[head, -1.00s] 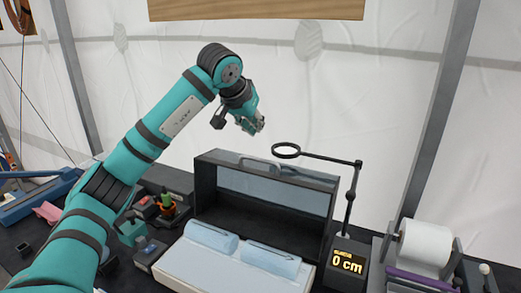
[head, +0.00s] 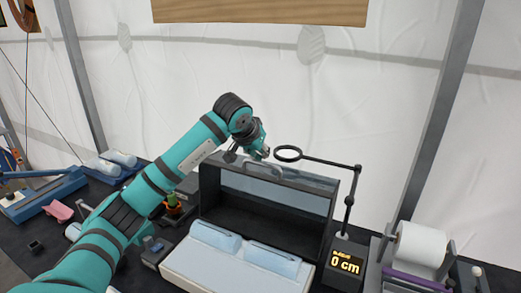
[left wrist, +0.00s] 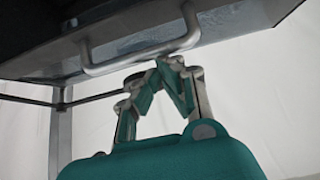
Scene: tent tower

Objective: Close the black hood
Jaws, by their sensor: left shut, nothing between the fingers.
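The black hood (head: 208,180) stands raised at the back of a pale base (head: 215,272), with its dark inside and a clear pane facing me. A metal handle (head: 262,166) runs along its top edge. My left gripper (head: 262,153) is just above and behind that top edge. In the left wrist view the handle (left wrist: 140,62) hangs from the hood's edge (left wrist: 50,62). The gripper's fingertips (left wrist: 172,66) are together, empty and close to the handle bar; I cannot tell whether they touch it. My right gripper is not in view.
Two light blue rolls (head: 272,260) lie on the base's front. A ring on a jointed stand (head: 349,200) reaches close to the hood's right side, above a "0 cm" display (head: 346,264). A white paper roll (head: 420,245) stands at the right.

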